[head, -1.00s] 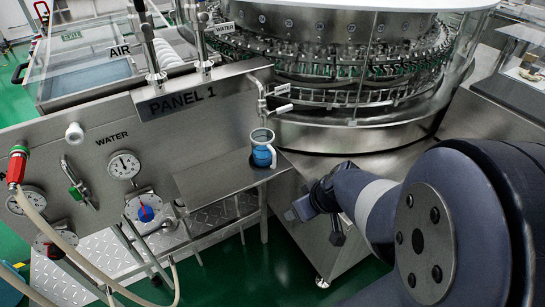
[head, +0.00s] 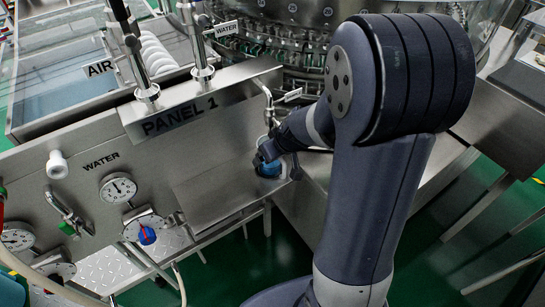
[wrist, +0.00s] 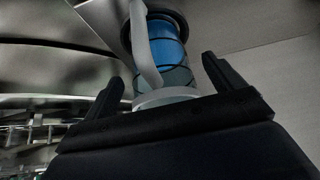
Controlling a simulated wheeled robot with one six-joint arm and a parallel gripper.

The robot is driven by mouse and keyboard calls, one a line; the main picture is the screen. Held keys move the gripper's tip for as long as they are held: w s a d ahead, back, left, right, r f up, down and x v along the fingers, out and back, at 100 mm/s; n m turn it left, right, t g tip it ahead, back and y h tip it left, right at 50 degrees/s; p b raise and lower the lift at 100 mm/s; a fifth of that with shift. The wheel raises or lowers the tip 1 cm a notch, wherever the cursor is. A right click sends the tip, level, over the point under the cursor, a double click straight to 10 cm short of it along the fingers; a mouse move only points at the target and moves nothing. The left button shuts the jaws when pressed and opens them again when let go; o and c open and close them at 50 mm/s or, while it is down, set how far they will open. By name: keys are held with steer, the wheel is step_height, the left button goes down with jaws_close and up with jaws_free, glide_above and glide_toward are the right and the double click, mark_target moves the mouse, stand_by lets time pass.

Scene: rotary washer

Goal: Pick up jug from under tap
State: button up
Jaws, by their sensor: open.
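The jug (head: 268,168) is a clear vessel with blue contents and a pale rim and handle. It stands on the steel shelf (head: 215,192) beneath the tap (head: 268,100), and my arm partly hides it in the head view. In the wrist view the jug (wrist: 166,50) lies between the two black fingers of my gripper (wrist: 160,90), with its pale handle (wrist: 143,45) running along it toward the camera. The fingers are spread apart, with gaps showing on both sides of the jug. In the head view the fingertips are hard to make out beside the jug.
The panel (head: 200,150) with gauges and valves stands left of the jug. The rotary washer (head: 290,40) stands behind it, close to my arm. A steel surface (head: 325,170) lies to the right. Open green floor (head: 450,260) shows at the lower right.

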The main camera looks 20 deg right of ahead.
steer(key=shift+x, duration=1.25)
steer(key=shift+s, duration=0.15)
steer(key=shift+c, duration=0.4)
steer(key=c, duration=1.2)
steer(key=shift+d+r, duration=0.1)
